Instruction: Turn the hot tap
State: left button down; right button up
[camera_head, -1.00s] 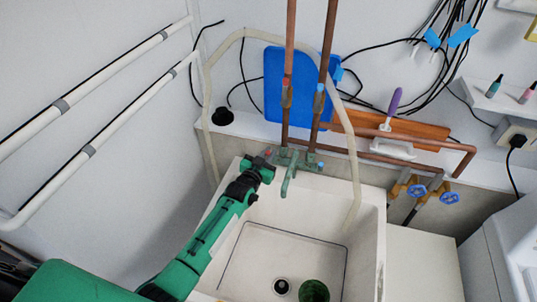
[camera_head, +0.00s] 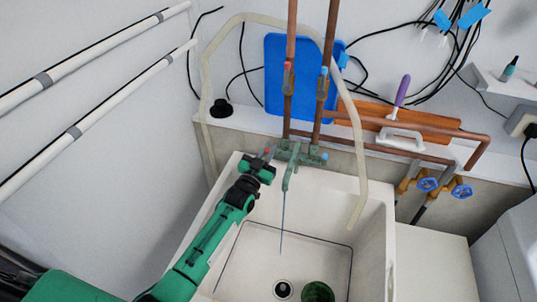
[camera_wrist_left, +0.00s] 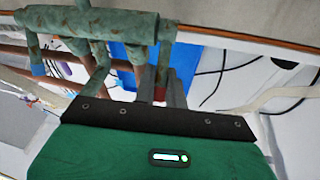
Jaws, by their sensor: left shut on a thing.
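The green, worn tap fitting (camera_head: 302,155) stands at the back of the white sink. Its hot tap, marked red (camera_head: 267,150), is on the left, and its cold tap, marked blue (camera_head: 324,156), is on the right. My left gripper (camera_head: 268,157) is at the hot tap and shut on it. In the left wrist view the gripper fingers (camera_wrist_left: 168,92) close around the red-marked handle (camera_wrist_left: 160,94), partly hiding it. A thin stream of water (camera_head: 282,222) runs from the spout (camera_head: 287,178) into the sink. My right gripper is not in view.
The sink (camera_head: 372,235) holds a green cup (camera_head: 318,292) near the drain (camera_head: 283,289). Copper pipes (camera_head: 330,50) rise behind the taps. A pale hose (camera_head: 352,130) loops around them into the sink. A blue board (camera_head: 273,80) leans behind.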

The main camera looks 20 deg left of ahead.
pick_arm(q)
jog(key=c, duration=1.5)
grip_release()
jog(key=shift+o, duration=0.2)
jog(key=shift+s+p, duration=0.3)
jog(key=shift+s, duration=0.15)
jog(key=p+v, duration=0.3)
jog(key=v, duration=1)
jog(key=shift+f, duration=0.15)
jog(key=shift+c, duration=0.4)
